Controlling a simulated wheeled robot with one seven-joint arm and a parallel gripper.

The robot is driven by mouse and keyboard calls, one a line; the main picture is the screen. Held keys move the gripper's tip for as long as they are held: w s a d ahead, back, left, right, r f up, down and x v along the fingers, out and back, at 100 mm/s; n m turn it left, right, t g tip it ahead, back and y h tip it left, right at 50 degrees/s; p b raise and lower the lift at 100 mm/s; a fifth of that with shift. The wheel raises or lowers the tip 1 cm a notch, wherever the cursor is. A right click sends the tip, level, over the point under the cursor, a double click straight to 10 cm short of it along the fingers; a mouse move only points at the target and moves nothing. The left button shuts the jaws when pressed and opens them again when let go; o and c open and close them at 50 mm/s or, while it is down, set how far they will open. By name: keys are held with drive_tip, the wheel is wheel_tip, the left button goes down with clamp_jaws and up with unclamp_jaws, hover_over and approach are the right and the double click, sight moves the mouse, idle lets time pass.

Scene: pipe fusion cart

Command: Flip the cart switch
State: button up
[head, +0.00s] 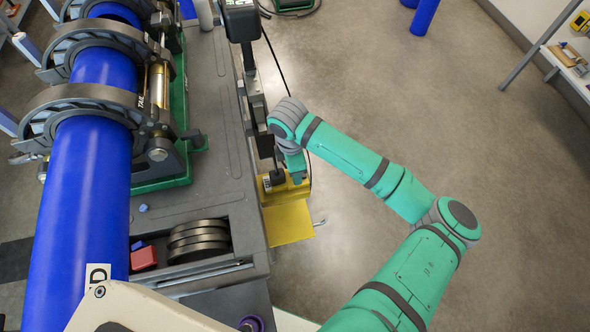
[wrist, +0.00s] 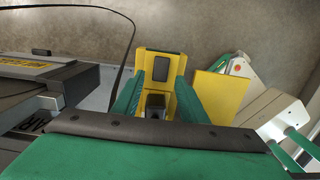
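A yellow switch box (head: 284,190) is on the right side of the cart, at the center of the head view. In the wrist view the yellow box (wrist: 166,56) has a dark window on its face and a dark, block-like part (wrist: 155,103) nearer the camera. A flat yellow plate (head: 289,222) sticks out beside the box; it also shows in the wrist view (wrist: 218,96). My gripper (head: 295,172) is at the box. Its two green fingers (wrist: 160,88) are apart, one on each side of the dark part. I cannot tell whether they touch it.
The cart (head: 216,110) carries a long blue pipe (head: 88,175) held in grey clamps (head: 85,105) to the left. A dark upright post (head: 247,60) and a black cable stand near the box. Open floor (head: 400,110) lies to the right.

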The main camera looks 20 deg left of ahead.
wheel_tip(320, 180, up, 10)
drive_tip(key=shift+s+a, duration=0.2)
drive_tip(key=shift+a, duration=0.05)
idle(0.6)
